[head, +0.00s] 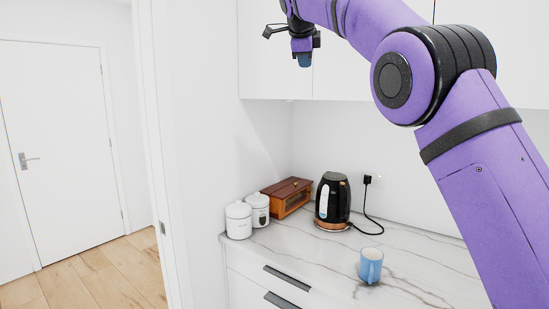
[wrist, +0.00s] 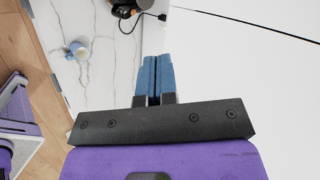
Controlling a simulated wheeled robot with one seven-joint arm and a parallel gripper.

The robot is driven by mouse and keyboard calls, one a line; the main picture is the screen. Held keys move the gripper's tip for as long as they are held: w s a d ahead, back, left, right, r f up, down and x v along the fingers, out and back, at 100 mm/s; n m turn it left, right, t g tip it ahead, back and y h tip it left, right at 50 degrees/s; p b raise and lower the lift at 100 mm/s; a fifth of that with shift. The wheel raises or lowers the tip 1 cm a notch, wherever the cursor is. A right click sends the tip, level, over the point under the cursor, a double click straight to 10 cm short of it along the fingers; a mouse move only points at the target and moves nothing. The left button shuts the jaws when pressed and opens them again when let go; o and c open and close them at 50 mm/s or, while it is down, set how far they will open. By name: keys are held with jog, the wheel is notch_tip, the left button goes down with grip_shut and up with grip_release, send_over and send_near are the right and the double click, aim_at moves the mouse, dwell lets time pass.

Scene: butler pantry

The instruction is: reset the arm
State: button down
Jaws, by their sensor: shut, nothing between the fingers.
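My purple arm rises on the right of the head view and reaches left, high above the counter. My gripper (head: 304,60) hangs in front of the white upper cabinets, well above the counter. In the wrist view my gripper (wrist: 154,80) shows its blue fingertips together, with nothing between them. It touches nothing that I can see.
A blue mug (head: 370,266) stands on the marble counter (head: 425,262). A black kettle (head: 332,200), a wooden box (head: 287,197) and two white canisters (head: 238,220) stand farther back. White upper cabinets (head: 270,55) are close behind my gripper. A closed door (head: 65,150) is at left.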

jog(key=s+d+f+n+g+y, duration=0.15)
jog(key=s+d+n, duration=0.35)
jog(key=s+d, duration=0.5)
jog(key=s+d+f+n+g, duration=0.1)
jog(key=s+d+f+n, duration=0.25)
jog(key=s+d, duration=0.55)
jog(key=s+f+n, duration=0.4)
jog(key=s+f, duration=0.4)
jog(key=s, duration=0.3)
jog(key=s+f+n, duration=0.4)
jog(key=s+f, duration=0.3)
jog(key=s, duration=0.4)
jog(key=s+f+n+y, duration=0.1)
jog(key=s+f+n, duration=0.3)
jog(key=s+f, duration=0.4)
jog(key=s+g, duration=0.1)
jog(key=s, duration=0.2)
jog(key=shift+d+f, duration=0.3)
jog(key=shift+d, duration=0.05)
